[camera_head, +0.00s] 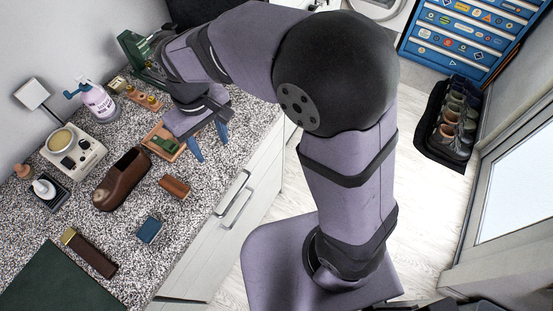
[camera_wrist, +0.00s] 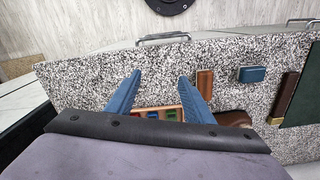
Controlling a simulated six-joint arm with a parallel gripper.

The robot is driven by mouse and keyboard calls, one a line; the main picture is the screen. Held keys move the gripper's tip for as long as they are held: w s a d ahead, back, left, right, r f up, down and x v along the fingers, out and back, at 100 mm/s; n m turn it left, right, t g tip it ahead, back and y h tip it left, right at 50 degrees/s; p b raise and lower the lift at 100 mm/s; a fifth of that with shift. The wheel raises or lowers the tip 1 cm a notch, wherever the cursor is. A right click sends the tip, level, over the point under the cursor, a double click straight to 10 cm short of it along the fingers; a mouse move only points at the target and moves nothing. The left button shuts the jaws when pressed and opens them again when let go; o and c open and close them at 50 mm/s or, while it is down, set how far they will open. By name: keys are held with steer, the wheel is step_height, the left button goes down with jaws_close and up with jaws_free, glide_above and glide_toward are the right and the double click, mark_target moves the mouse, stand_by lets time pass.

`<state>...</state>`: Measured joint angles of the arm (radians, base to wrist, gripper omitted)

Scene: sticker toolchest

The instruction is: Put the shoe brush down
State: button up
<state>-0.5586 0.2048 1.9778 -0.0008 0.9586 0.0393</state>
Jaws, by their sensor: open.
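A reddish-brown wooden block, apparently the shoe brush (camera_head: 175,187), lies flat on the speckled counter (camera_head: 185,222). It also shows in the wrist view (camera_wrist: 205,83), just right of my right finger's tip. My gripper (camera_head: 209,150) is open, its two blue fingers pointing down beside the small wooden tray (camera_head: 151,145) near the counter's front edge. In the wrist view my gripper (camera_wrist: 160,85) has nothing between its fingertips but counter. The tray (camera_wrist: 140,108), holding small coloured pieces, is partly hidden behind the fingers.
A brown shoe (camera_head: 122,180) stands left of the block. A blue block (camera_head: 149,230), a dark brown gold-ended piece (camera_head: 90,254) and a green mat (camera_head: 50,285) lie nearer the front. A spray bottle (camera_head: 97,101) and white device (camera_head: 73,150) stand behind.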

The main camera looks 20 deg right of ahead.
steer(key=s+d+f+m, duration=0.2)
steer(key=s+d+m, duration=0.1)
steer(key=d, duration=0.6)
steer(key=s+d+f+m, duration=0.2)
steer(key=s+d, duration=0.4)
steer(key=d, duration=0.4)
steer(key=shift+d+f+m, duration=0.2)
steer(key=shift+m, duration=0.3)
steer(key=shift+o, duration=0.6)
steer(key=shift+a, duration=0.1)
